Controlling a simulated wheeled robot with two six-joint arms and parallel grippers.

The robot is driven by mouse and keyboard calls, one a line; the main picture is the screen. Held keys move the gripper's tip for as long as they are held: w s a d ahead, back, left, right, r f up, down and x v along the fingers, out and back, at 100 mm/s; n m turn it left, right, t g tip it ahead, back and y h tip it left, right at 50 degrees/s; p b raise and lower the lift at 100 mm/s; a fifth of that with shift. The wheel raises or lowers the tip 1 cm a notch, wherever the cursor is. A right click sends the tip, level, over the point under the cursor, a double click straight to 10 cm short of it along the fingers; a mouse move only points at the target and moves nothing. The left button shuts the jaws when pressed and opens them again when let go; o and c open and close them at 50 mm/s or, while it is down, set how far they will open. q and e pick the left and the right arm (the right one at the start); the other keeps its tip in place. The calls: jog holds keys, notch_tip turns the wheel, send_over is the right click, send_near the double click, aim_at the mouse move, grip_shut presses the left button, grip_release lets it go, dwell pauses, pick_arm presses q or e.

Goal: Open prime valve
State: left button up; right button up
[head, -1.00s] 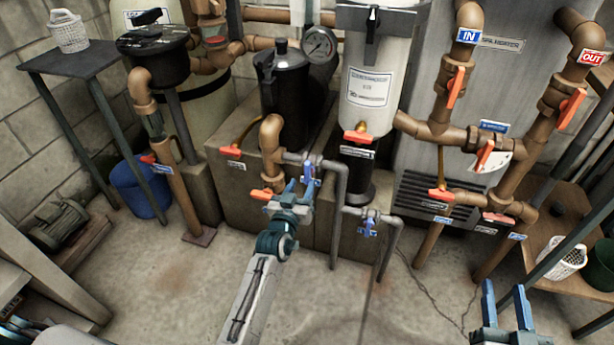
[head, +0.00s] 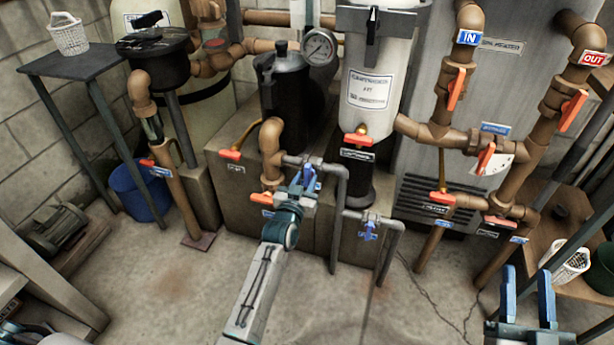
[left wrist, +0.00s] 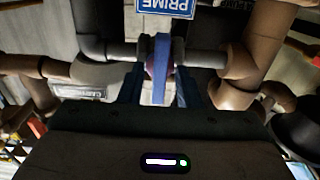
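The prime valve shows in the left wrist view as a blue lever handle (left wrist: 161,68) on a grey pipe, below a blue PRIME label (left wrist: 166,7) that appears upside down. In the head view the blue handle (head: 310,176) is on the grey pipe elbow beside the black pump pot, partly hidden by my left gripper (head: 297,188). In the left wrist view the left fingers (left wrist: 160,92) stand apart on either side of the handle, with small gaps; I see no clear grip. My right gripper (head: 524,292) is open and empty at the lower right.
A second blue valve (head: 369,230) is on the lower grey pipe to the right. Orange-handled valves (head: 230,154) and brown pipes surround the area. The black pot (head: 287,90) and a white filter canister (head: 372,90) stand behind. The floor in front is clear.

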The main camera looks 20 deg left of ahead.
pick_arm(q)
grip_shut()
jog(key=shift+r+p, duration=0.1)
jog(key=shift+p, duration=0.2)
jog(key=n+p, duration=0.2)
jog(key=n, duration=0.1)
jog(key=shift+r, duration=0.15)
jog(key=n, duration=0.2)
jog(key=shift+n+p, duration=0.3)
jog(key=shift+p, duration=0.1)
jog(key=n, duration=0.7)
jog(key=shift+f+p, duration=0.25)
jog(key=shift+p, duration=0.05)
jog(key=n, duration=0.6)
jog(key=shift+o, duration=1.5)
grip_release()
